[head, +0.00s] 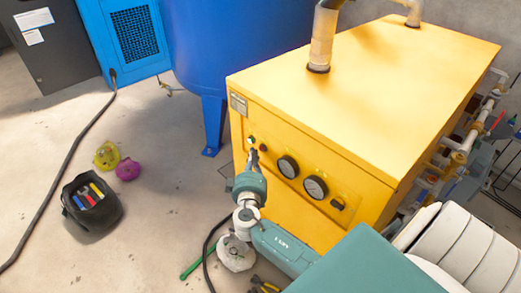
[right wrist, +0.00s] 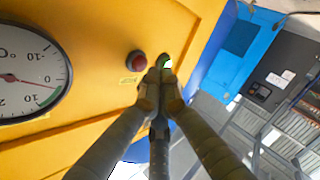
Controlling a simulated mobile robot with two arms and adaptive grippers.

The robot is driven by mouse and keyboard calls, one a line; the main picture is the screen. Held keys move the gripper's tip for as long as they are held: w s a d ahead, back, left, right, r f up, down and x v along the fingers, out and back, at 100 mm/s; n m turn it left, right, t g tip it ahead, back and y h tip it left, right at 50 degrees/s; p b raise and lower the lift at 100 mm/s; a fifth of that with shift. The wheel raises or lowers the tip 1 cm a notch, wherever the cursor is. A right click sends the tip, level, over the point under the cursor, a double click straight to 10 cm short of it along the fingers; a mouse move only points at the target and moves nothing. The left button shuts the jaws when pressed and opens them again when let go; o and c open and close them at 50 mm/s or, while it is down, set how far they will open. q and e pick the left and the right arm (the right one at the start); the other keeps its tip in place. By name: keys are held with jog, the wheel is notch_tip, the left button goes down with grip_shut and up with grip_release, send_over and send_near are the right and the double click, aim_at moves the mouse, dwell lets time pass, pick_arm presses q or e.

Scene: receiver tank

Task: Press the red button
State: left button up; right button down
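The red button (right wrist: 136,61) sits on the front panel of the yellow cabinet (right wrist: 95,25), between a large dial and a green-and-white button (right wrist: 166,63). It also shows small and dark in the head view (head: 263,147). My right gripper (right wrist: 160,80) has its fingertips together, with nothing seen between them. In the right wrist view the tips overlap the lower edge of the green-and-white button, just right of and below the red button. Whether they touch the panel I cannot tell. The right gripper shows at the panel in the head view (head: 251,158). My left gripper is not in view.
Two round gauges (head: 288,167) (head: 315,187) are on the panel right of the buttons. A blue tank (head: 235,50) stands behind the cabinet. A black tool bag (head: 92,203), yellow (head: 107,155) and magenta (head: 128,170) items and a green tool (head: 190,270) lie on the floor.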

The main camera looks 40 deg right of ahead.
jog(key=shift+d, duration=0.35)
jog(key=shift+d+b, duration=0.4)
jog(key=shift+d, duration=0.1)
dwell(0.7)
jog(key=shift+a, duration=0.15)
jog(key=shift+a+b, duration=0.3)
jog(key=shift+a, duration=0.4)
jog(key=shift+a, duration=0.1)
jog(key=a, duration=0.2)
jog(key=a+b, duration=0.1)
jog(key=a, duration=0.2)
jog(key=shift+s+b, duration=0.2)
jog(key=shift+b, duration=0.1)
jog(key=shift+d+f, duration=0.1)
dwell(0.4)
